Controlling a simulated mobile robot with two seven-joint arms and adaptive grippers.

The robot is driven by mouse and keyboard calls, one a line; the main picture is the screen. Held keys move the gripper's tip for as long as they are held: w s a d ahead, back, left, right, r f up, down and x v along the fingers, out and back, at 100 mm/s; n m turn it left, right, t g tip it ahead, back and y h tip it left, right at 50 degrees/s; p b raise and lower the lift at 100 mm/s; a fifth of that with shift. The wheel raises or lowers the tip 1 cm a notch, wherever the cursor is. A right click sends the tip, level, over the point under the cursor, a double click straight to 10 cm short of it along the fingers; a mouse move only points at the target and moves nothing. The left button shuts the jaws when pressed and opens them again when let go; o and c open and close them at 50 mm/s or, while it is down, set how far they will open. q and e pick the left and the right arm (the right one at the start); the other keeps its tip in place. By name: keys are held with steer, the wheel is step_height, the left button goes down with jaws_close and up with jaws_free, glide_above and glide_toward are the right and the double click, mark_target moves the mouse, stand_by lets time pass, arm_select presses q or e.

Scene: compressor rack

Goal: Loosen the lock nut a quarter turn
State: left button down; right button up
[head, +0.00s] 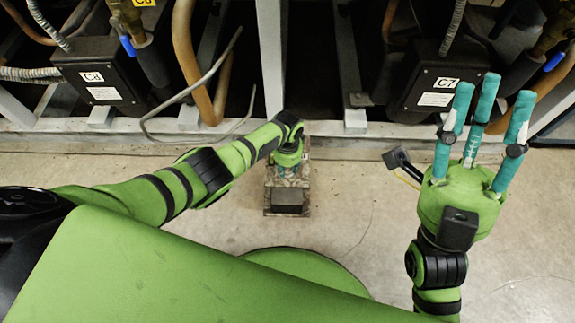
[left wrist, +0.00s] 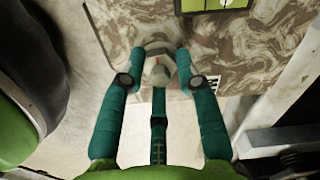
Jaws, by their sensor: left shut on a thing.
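The lock nut (left wrist: 158,72) is a grey hex piece with a small red mark. It sits on a brown-and-white marbled block, and part of it is hidden by the fingers. My left gripper (left wrist: 160,62) has its teal fingers closed around the nut in the left wrist view. In the head view my left gripper (head: 286,172) reaches down onto the marbled block (head: 270,193), and its hand hides the nut. My right gripper (head: 490,97) is raised at the right, with its teal fingers spread and nothing between them.
A bent grey tube (head: 170,105) juts out from the rack near my left arm.

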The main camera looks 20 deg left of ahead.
arm_select(q)
steer(key=shift+s, duration=0.1)
steer(key=c, duration=0.9)
jaws_free()
steer(key=shift+f, duration=0.1)
steer(key=shift+r, duration=0.55)
step_height(320, 180, up, 11)
